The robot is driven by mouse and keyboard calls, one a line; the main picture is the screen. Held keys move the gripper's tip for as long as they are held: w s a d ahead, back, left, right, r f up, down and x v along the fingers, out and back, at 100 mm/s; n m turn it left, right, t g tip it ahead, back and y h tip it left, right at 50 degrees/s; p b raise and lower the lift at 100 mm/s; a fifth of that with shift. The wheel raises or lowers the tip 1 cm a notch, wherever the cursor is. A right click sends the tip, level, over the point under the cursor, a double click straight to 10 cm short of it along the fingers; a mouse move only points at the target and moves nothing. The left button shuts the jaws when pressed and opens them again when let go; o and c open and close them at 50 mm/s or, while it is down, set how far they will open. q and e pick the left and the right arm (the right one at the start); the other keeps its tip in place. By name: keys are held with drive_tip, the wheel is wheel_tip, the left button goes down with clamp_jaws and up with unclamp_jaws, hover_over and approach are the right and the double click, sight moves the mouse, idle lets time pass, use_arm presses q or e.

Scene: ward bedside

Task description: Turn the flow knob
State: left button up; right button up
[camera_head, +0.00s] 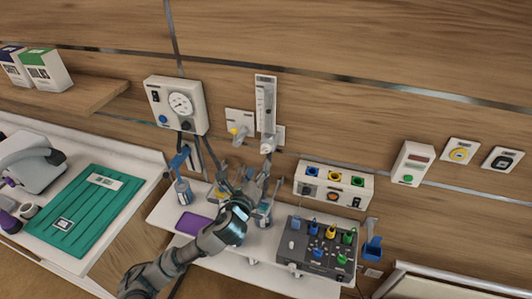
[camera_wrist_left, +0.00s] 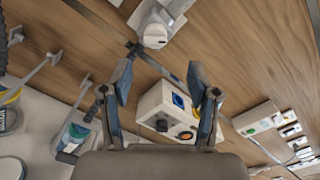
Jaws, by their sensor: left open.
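The flowmeter (camera_head: 265,100) is a tall clear tube on the wall in the head view. A pale flow knob (camera_head: 268,146) sits at its lower end. In the wrist view, a white rounded fitting (camera_wrist_left: 155,36), which looks like this knob, is at the top, beyond the fingertips. My left gripper (camera_head: 249,180) is just below the knob in the head view. Its fingers (camera_wrist_left: 162,68) are spread apart with nothing between them, and no contact with the knob shows. My right gripper is in neither view.
A gauge box (camera_head: 161,110) with hanging tubes is left of the flowmeter. A white box with coloured sockets (camera_head: 310,190) is on the right, also behind the fingers in the wrist view (camera_wrist_left: 158,100). A dark knob panel (camera_head: 290,247) stands on the white shelf (camera_head: 225,262).

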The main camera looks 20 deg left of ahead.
sight(263, 151)
use_arm(q)
drive_tip(key=w, duration=0.2)
drive_tip(key=w+a, duration=0.1)
drive_tip(key=w, duration=0.4)
drive_tip(key=shift+w+a+p, duration=0.2)
drive_tip(key=shift+w+p, duration=0.1)
drive_tip(key=shift+p, duration=0.05)
drive_tip(key=shift+w+a+f, duration=0.1)
drive_tip(key=shift+w, duration=0.15)
drive_tip(key=shift+w+d, duration=0.15)
drive_tip(key=shift+d, duration=0.45)
drive_tip(key=shift+c, duration=0.8)
drive_tip(key=c, duration=0.8)
drive_tip(key=shift+c, duration=0.9)
drive_tip(key=shift+a, duration=0.2)
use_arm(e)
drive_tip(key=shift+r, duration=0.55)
